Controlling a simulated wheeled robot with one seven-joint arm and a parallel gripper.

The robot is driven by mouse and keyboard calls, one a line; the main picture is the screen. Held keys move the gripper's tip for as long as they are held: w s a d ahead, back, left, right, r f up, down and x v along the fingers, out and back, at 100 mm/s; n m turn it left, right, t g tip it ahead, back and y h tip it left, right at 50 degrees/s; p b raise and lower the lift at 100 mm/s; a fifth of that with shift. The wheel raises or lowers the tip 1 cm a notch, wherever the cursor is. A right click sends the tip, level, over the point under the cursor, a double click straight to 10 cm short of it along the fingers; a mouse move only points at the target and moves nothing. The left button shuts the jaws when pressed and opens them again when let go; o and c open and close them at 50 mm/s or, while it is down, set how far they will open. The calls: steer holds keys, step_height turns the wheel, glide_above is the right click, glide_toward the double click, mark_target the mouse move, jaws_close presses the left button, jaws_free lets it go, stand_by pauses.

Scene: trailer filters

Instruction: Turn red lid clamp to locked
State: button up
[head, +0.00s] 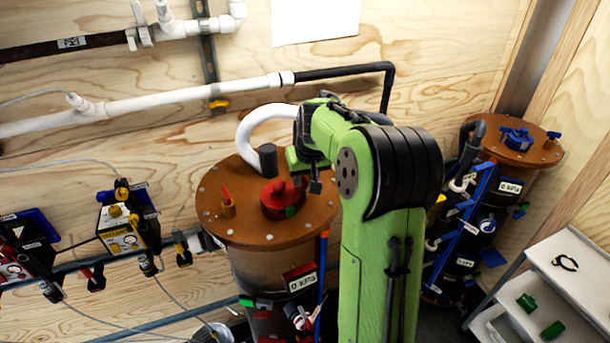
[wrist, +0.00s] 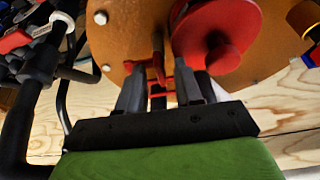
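The red lid clamp (head: 283,196) is a round red knob on top of the brown lid (head: 240,228) of the left filter tank. In the wrist view the red clamp disc (wrist: 222,38) fills the upper middle, to the right of and beyond my fingers. My gripper (wrist: 160,75) points at the lid with its two dark fingers apart. A thin red bar (wrist: 157,62) shows between the fingers, and I cannot see any contact with it. In the head view my arm comes from the right, and the fingertips are mostly hidden there.
A white hose (head: 258,125) loops behind the clamp. A small orange-red valve (head: 228,204) stands left of it on the lid. A second tank with a blue clamp (head: 516,138) stands at the right. A white drawer cart (head: 575,275) is at the lower right.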

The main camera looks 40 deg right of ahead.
jaws_close()
stand_by(1.3)
